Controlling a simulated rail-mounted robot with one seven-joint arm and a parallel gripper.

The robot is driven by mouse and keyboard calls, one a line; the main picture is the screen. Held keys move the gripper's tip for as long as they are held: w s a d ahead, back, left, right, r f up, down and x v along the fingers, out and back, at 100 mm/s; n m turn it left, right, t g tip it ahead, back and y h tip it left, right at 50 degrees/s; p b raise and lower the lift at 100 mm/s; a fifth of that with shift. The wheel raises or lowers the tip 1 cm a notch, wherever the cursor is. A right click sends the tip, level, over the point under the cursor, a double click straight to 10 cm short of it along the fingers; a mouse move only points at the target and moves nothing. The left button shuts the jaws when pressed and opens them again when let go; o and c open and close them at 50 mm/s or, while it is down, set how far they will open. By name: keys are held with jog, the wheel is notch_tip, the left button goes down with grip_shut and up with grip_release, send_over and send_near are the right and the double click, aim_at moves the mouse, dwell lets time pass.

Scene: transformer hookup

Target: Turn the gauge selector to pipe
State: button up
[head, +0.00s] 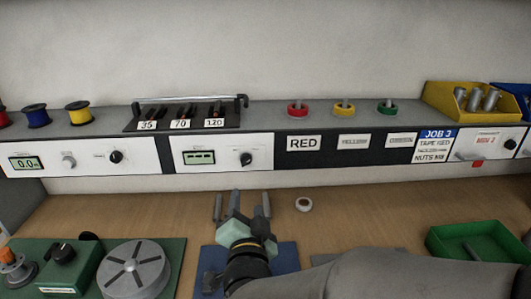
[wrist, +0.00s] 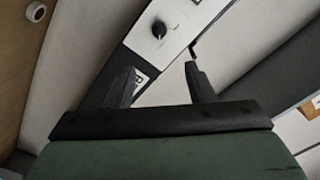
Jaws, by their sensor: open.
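Several black knobs are in view, and their labels are too small to read, so I cannot tell which is the gauge selector. One knob (head: 246,159) is on the middle white panel (head: 207,166), right of a small green display. It also shows in the wrist view (wrist: 158,29), beyond my fingertips. My gripper (head: 242,206) is open and empty below and in front of that panel, apart from the knob. Its two fingers (wrist: 160,72) also show in the wrist view.
A left panel (head: 85,160) has two more knobs, and a right panel (head: 485,143) has another. A dark label strip (head: 350,146) separates them. A white ring (head: 304,204) lies on the bench right of my gripper. A green tray (head: 437,243) stands right.

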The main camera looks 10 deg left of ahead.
aim_at(247, 162)
jog(key=p+x, duration=0.4)
jog(key=x, duration=1.2)
jog(key=shift+w+a+f, duration=0.1)
jog(key=shift+w, duration=0.1)
jog(key=c, duration=0.9)
